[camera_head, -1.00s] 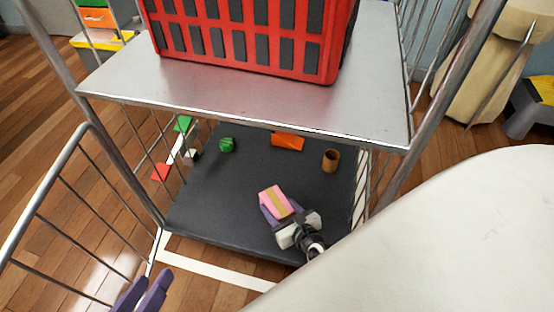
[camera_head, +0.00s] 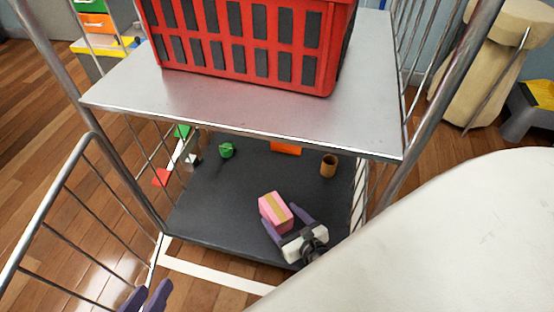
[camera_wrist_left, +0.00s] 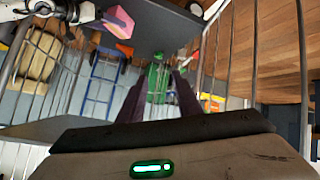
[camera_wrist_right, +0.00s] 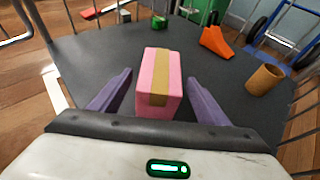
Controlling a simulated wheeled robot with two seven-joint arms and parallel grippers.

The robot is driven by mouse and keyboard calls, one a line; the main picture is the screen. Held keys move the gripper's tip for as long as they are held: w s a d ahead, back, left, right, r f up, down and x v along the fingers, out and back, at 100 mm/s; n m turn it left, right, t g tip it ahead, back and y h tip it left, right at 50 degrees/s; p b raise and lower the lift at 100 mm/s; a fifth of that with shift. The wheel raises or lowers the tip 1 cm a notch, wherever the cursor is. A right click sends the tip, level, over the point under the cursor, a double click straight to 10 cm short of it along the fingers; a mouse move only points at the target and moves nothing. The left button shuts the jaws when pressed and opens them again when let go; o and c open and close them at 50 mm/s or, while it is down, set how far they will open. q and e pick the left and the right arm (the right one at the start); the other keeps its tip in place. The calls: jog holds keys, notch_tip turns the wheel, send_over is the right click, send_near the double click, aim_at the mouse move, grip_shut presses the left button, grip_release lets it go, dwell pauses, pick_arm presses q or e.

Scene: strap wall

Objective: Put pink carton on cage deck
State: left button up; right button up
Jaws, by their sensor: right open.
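The pink carton (camera_head: 275,211) with a tan tape band sits on the dark cage deck (camera_head: 207,212), near its front. In the right wrist view the carton (camera_wrist_right: 158,82) stands between the spread purple fingers, with a gap on each side. My right gripper (camera_head: 286,220) is open around the near part of the carton. My left gripper (camera_head: 146,297) is at the lower left edge of the head view, outside the cage. Its fingers (camera_wrist_left: 158,98) stand apart with nothing between them in the left wrist view.
A red basket (camera_head: 250,45) stands on the upper grey shelf (camera_head: 240,112), above the deck. A green item (camera_head: 227,150), an orange wedge (camera_head: 286,148) and a brown cylinder (camera_head: 329,165) are farther back on the deck. Wire side panels (camera_head: 75,215) flank it.

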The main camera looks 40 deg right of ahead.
jog(key=shift+p+v, duration=0.4)
jog(key=shift+v, duration=1.4)
pick_arm(q)
jog(key=shift+s+a+f+g+y, duration=0.1)
jog(key=shift+a+f+g+y, duration=0.15)
jog(key=shift+f, duration=0.3)
jog(key=shift+s+a+f+g+y, duration=0.15)
jog(key=shift+a+f, duration=0.1)
jog(key=shift+f, duration=0.3)
jog(key=shift+w, duration=0.2)
